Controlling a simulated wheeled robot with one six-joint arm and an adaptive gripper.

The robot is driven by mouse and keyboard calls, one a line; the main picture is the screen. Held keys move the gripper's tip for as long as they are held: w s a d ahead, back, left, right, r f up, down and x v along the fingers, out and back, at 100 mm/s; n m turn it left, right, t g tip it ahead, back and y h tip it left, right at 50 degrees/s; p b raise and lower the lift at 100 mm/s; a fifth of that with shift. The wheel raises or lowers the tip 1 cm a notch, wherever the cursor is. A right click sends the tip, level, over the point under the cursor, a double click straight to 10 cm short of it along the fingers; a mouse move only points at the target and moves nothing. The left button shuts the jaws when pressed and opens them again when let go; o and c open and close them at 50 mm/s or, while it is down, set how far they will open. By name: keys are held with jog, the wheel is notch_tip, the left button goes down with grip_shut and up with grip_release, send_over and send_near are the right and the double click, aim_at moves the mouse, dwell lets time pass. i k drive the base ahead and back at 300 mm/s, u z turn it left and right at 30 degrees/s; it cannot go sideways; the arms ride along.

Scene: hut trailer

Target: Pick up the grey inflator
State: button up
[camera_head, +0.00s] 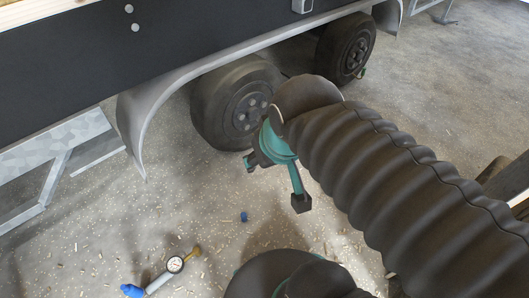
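The inflator (159,282) lies on the speckled floor at the lower left of the head view. It has a grey body, a blue end, a round white-faced gauge and a brass-coloured tip pointing up and right. My gripper (275,183), teal with black fingertips, hangs near the middle of the view, up and to the right of the inflator and apart from it. Its fingers look spread, with nothing visible between them. Part of the gripper is hidden behind my black ribbed arm.
A dark trailer (180,45) with a grey fender (150,100) spans the top. Two black wheels (222,104) (345,47) stand beneath it. A metal support frame (62,165) is at the left. A small blue cap (244,216) lies on the floor. Wood chips litter the otherwise open floor around the inflator.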

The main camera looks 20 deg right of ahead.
aim_at(175, 263)
jog(key=u, duration=1.3)
